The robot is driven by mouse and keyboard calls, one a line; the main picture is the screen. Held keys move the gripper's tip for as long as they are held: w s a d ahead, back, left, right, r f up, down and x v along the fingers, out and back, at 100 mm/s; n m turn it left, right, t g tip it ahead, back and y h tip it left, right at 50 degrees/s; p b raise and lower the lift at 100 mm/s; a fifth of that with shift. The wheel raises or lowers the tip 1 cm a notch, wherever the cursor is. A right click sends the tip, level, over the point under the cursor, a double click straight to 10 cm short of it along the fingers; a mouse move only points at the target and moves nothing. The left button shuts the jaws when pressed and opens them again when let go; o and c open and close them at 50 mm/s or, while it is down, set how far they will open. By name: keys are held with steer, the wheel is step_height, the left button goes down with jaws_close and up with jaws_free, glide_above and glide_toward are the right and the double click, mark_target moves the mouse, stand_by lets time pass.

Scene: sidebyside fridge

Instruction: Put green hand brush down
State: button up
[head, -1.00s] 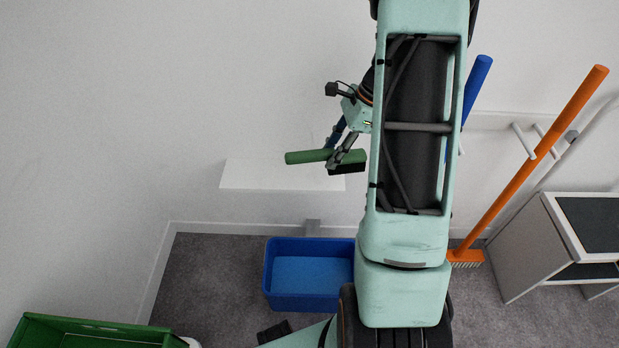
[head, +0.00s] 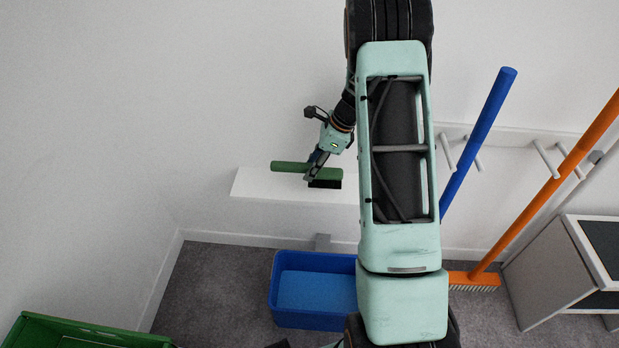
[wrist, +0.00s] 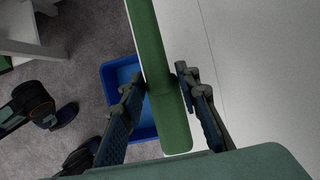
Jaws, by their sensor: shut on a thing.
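The green hand brush (head: 292,167) has a green handle and a dark bristle block at its right end. In the head view it is level, in front of or over the white wall shelf (head: 262,186); I cannot tell whether it touches the shelf. My gripper (head: 314,170) is shut on the brush near its bristle end. In the wrist view the green brush (wrist: 153,50) runs between the two fingers of my gripper (wrist: 160,85). The bristles are not clear there. My arm hides the shelf's right end in the head view.
A blue bin (head: 313,318) stands on the floor below the shelf. A green crate (head: 80,335) is at the lower left. A blue pole (head: 478,140) and an orange broom (head: 530,210) lean by wall pegs at right, beside a grey cabinet (head: 560,275). The shelf's left part is bare.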

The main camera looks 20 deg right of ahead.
steer(key=shift+w+a+f, duration=0.1)
steer(key=shift+w+f, duration=0.1)
steer(key=shift+f, duration=0.05)
steer(key=shift+w+a+f+b, duration=0.15)
steer(key=shift+f+b, duration=0.35)
steer(key=shift+f, duration=1.2)
steer(key=shift+f, duration=0.1)
steer(key=o, duration=1)
steer(key=p+v, duration=0.3)
steer(key=v, duration=0.9)
